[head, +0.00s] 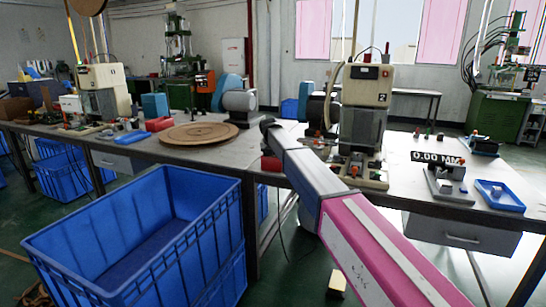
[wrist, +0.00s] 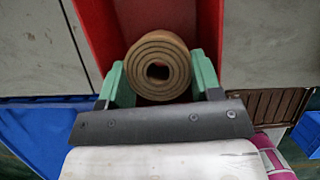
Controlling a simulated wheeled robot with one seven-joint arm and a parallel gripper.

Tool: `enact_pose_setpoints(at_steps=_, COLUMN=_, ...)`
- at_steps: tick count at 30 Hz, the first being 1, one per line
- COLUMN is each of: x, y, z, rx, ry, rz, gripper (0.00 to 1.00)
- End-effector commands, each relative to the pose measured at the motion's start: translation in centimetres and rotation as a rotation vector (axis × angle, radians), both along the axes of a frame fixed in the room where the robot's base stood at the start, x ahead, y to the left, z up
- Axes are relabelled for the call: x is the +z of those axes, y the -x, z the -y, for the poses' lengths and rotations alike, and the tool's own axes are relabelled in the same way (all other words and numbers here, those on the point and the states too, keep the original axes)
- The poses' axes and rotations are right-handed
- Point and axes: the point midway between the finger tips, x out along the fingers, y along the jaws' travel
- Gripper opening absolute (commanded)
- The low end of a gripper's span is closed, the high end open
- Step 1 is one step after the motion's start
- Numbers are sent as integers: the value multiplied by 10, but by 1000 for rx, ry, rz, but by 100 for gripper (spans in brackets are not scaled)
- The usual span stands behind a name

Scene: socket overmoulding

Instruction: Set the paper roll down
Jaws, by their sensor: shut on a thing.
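The paper roll (wrist: 157,68) is a brown coil seen end-on in the wrist view. My gripper (wrist: 161,78) has its two green fingers closed on either side of it. The roll is over or inside a red container (wrist: 94,38), between its two red side walls. I cannot tell whether the roll touches the container's floor. In the head view my arm reaches to the table edge and hides the gripper and roll. Part of the red container (head: 271,164) shows beside the arm.
The grey worktable (head: 290,180) carries a round wooden disc (head: 198,134) to the left and a beige machine (head: 362,100) to the right. A large blue crate (head: 150,230) stands on the floor in front. A blue tray (head: 500,196) lies at the far right.

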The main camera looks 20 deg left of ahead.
Motion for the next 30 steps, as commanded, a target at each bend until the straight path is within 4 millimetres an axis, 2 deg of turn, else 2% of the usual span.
enact_pose_setpoints(at_steps=17, x=-11, y=0, z=0, rx=0, ry=0, rz=0, gripper=35)
enact_pose_setpoints(at_steps=18, x=-12, y=0, z=0, rx=0, ry=0, rz=0, gripper=68)
enact_pose_setpoints(at_steps=26, x=-11, y=0, z=0, rx=0, ry=0, rz=0, gripper=69)
enact_pose_setpoints(at_steps=30, x=-5, y=0, z=0, rx=0, ry=0, rz=0, gripper=69)
